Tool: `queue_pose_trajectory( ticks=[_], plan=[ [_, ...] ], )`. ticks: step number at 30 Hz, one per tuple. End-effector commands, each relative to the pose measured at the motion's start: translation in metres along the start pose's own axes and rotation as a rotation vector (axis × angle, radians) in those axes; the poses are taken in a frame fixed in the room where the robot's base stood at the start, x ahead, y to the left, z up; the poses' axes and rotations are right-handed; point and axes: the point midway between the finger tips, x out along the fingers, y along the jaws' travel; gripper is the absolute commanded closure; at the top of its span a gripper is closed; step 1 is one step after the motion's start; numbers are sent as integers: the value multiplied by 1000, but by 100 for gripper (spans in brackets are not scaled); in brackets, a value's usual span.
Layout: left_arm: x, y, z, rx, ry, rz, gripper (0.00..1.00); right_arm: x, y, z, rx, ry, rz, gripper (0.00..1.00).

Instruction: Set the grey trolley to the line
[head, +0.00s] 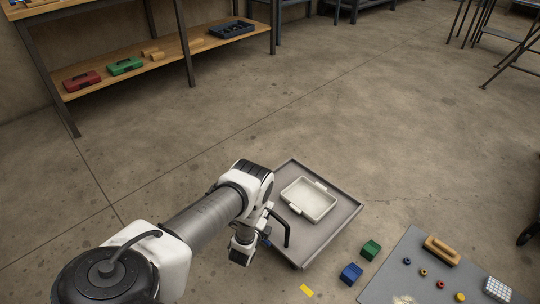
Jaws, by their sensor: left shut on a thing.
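The grey trolley (335,228) is a low flat platform with a raised rim, standing on the floor right of my left arm. A white tray (310,199) lies on its deck. A dark bar handle (287,232) rises at its near left edge. My left gripper (262,240) is at this edge, shut on the handle; its fingers are partly hidden by the wrist. A short yellow line mark (307,290) is on the floor just in front of the trolley's near corner, apart from it. My right gripper is not in view.
A green bin (370,249) and a blue bin (351,273) stand close to the trolley's right. A shelf (165,50) stands at the back left. The floor behind the trolley is clear.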

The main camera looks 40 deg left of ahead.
Motion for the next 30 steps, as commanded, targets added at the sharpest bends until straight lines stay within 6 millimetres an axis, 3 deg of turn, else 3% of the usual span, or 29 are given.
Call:
queue_pose_trajectory(
  ticks=[4, 5, 7, 19, 23, 30],
  plan=[
    [0, 1, -1, 0, 3, 2, 100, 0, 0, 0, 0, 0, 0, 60],
    [0, 1, -1, 0, 3, 2, 79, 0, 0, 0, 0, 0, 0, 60],
    [0, 1, -1, 0, 3, 2, 57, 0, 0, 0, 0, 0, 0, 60],
    [-8, 1, 0, 1, 1, 4, 57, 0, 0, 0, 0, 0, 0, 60],
    [-32, 2, 0, 1, 1, 7, 57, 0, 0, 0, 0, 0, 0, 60],
    [-94, 2, -1, 1, 2, 7, 57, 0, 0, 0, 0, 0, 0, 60]
  ],
)
